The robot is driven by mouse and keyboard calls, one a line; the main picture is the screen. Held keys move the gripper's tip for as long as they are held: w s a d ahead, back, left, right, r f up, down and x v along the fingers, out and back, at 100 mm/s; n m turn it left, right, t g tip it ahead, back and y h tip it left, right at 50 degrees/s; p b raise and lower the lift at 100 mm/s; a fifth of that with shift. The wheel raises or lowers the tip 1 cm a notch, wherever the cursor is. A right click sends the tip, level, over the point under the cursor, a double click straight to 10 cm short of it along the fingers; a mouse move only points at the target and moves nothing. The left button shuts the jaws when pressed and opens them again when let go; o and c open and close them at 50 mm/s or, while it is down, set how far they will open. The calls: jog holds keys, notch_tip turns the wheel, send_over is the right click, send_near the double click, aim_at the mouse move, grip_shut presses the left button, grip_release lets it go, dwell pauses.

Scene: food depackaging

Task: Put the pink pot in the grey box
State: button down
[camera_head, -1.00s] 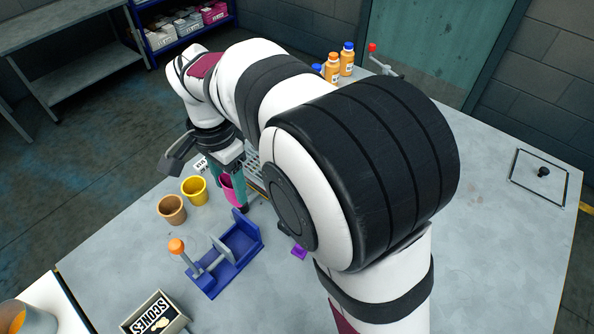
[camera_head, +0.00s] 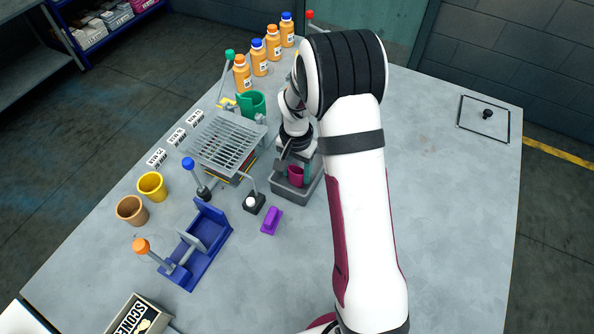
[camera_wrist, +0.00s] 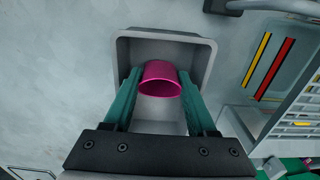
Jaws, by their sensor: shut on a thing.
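The pink pot (camera_wrist: 160,78) is between the two green fingers of my gripper (camera_wrist: 160,90), which is shut on it. In the head view the pot (camera_head: 295,175) shows below my wrist, at the grey box, and my gripper (camera_head: 297,165) is partly hidden by my arm. The grey box (camera_wrist: 205,62) is an open tray on the table; in the head view its rim (camera_head: 290,195) shows in front of the pot. In the wrist view the pot is over the box's opening. I cannot tell whether it touches the box floor.
A wire rack (camera_head: 228,143) stands just left of the box. A purple block (camera_head: 271,220), a blue fixture (camera_head: 203,245), a yellow pot (camera_head: 152,186) and a brown pot (camera_head: 131,210) are further left and nearer. Orange bottles (camera_head: 259,58) stand behind. The table's right side is mostly clear.

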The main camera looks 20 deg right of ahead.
aim_at(296, 171)
jog(key=shift+f, duration=0.3)
jog(key=shift+c, duration=2.4)
grip_release()
notch_tip(296, 171, up, 12)
jog(key=s+a+r+n, duration=0.1)
jog(key=s+a+r, duration=0.1)
jog(key=s, duration=0.7)
jog(key=s+a+r+n+y, duration=0.1)
jog(key=s+a+r, duration=0.1)
jog(key=s, duration=0.7)
jog(key=s+a+r+n, duration=0.1)
jog(key=s+a+r, duration=0.2)
jog(key=s, duration=0.6)
jog(key=shift+s+a+y, duration=0.25)
jog(key=shift+s+y, duration=0.15)
